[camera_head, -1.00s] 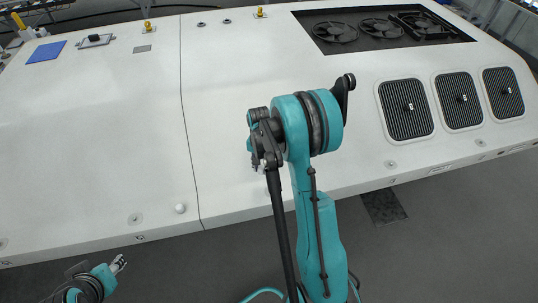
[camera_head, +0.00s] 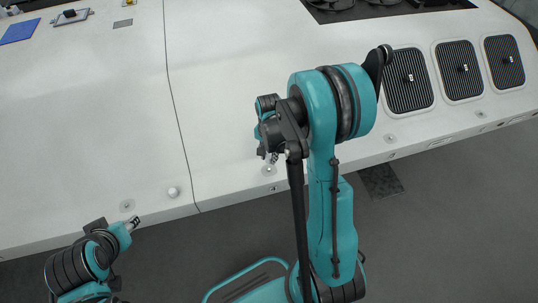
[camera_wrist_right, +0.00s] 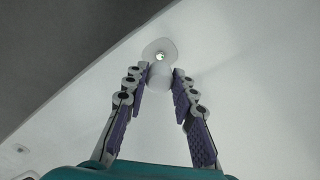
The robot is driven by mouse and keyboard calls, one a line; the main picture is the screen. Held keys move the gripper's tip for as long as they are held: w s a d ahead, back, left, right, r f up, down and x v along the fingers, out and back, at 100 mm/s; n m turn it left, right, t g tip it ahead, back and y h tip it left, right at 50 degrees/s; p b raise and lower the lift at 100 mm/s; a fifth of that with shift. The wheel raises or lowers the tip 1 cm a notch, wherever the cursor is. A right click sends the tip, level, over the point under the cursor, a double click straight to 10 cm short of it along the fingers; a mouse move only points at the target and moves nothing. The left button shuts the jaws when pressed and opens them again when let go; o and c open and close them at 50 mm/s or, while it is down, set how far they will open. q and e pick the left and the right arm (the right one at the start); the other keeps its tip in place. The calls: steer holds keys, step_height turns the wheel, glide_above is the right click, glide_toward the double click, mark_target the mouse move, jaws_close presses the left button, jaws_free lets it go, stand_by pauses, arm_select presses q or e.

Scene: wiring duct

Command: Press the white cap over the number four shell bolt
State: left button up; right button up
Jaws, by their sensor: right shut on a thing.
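My right gripper shows in the right wrist view (camera_wrist_right: 160,84), its two purple-padded fingers shut on a white cap (camera_wrist_right: 158,76). Just beyond the cap is a shiny bolt (camera_wrist_right: 160,57) in a pale rounded recess of the white shell. Cap and bolt nearly line up; whether they touch I cannot tell. In the head view my right gripper (camera_head: 274,158) is small and mostly hidden by its arm, beside a round bolt spot (camera_head: 268,171) near the shell's front edge. My left gripper (camera_head: 134,221) is at the lower left, near the edge; its opening is unclear.
The white shell (camera_head: 90,130) fills most of the head view, with a seam running down it. A white knob (camera_head: 173,192) and another bolt spot (camera_head: 127,205) lie left of the seam. Dark grilles (camera_head: 408,81) stand at the right. Grey floor is in front.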

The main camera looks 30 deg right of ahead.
mark_target(269, 169)
steer(key=shift+f+b, duration=2.1)
steer(key=shift+f, duration=0.5)
steer(key=shift+b, duration=0.3)
steer(key=shift+f+b, duration=0.95)
steer(key=shift+f, duration=0.05)
steer(key=o, duration=0.8)
steer(key=shift+o, duration=0.2)
steer(key=shift+r, duration=0.1)
step_height(269, 169, up, 12)
steer(key=shift+f, duration=0.1)
